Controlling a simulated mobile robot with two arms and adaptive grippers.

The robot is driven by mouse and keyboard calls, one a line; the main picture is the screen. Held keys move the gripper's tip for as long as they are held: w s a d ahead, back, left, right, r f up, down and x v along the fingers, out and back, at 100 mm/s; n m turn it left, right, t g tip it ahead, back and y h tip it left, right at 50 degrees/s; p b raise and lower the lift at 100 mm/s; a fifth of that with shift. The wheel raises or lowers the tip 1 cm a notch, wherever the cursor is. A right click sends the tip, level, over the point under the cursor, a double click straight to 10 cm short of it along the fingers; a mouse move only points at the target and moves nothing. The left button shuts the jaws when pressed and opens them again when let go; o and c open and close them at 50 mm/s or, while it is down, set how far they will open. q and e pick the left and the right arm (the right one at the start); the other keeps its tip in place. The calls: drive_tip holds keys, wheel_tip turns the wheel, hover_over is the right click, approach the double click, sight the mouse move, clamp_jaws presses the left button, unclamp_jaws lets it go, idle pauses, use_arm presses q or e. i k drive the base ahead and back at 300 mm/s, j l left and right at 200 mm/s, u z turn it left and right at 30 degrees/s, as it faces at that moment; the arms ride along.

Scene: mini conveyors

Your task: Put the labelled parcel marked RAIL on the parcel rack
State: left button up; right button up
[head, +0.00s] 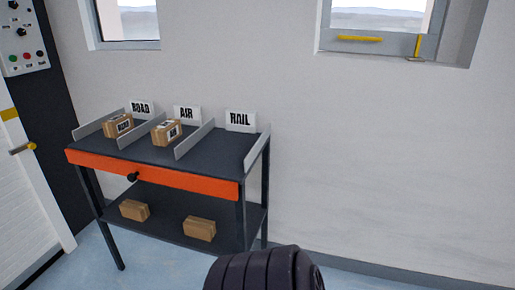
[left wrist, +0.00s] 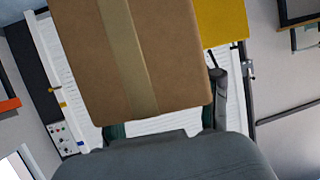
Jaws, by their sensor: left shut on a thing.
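The parcel rack (head: 150,177) is a dark table with an orange front edge, at the left of the head view. Upright dividers split its top into bays signed ROAD, AIR and RAIL. The RAIL bay (head: 226,150), at the right, is empty. A brown cardboard parcel (left wrist: 125,60) with a tape strip fills the upper middle of the left wrist view. My left gripper (left wrist: 164,122) is shut on it, a finger at each side. No label shows on the face I see, so I cannot read its marking. My right gripper is in neither view.
Labelled parcels sit in the ROAD bay (head: 118,124) and the AIR bay (head: 167,132). Two plain boxes (head: 134,210) (head: 199,228) lie on the rack's lower shelf. A wall with windows stands behind. The floor right of the rack looks clear.

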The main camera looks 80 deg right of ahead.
sight(223, 152)
drive_tip(key=z, duration=0.45)
drive_tip(key=l+z, duration=0.1)
drive_tip(key=z, duration=1.75)
drive_tip(key=i, duration=0.1)
